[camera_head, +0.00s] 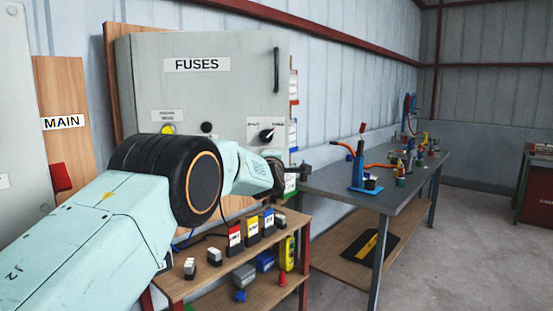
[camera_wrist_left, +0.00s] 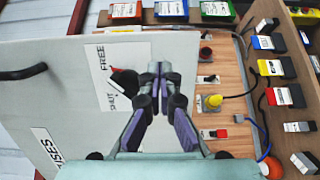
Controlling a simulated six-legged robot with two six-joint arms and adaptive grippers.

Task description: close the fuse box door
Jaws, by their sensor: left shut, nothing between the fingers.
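The grey fuse box door (camera_head: 225,95) bears a FUSES label, a black handle (camera_head: 277,70) near its right edge and a black SHUT/FREE knob (camera_head: 267,135). My left gripper (camera_head: 304,173) is in front of the door's lower right corner, below the knob. In the left wrist view its closed fingers (camera_wrist_left: 160,71) are empty and appear beside the knob (camera_wrist_left: 125,82), over the door's face (camera_wrist_left: 70,95). Contact with the door cannot be told. My left arm hides the door's lower part. My right gripper is not in view.
A wooden shelf (camera_head: 215,284) with several coloured fuse blocks stands below the box. Red, blue and green bins (camera_wrist_left: 170,8) are beside it. A grey workbench (camera_head: 400,178) stands to the right. The floor (camera_head: 465,235) beyond is clear.

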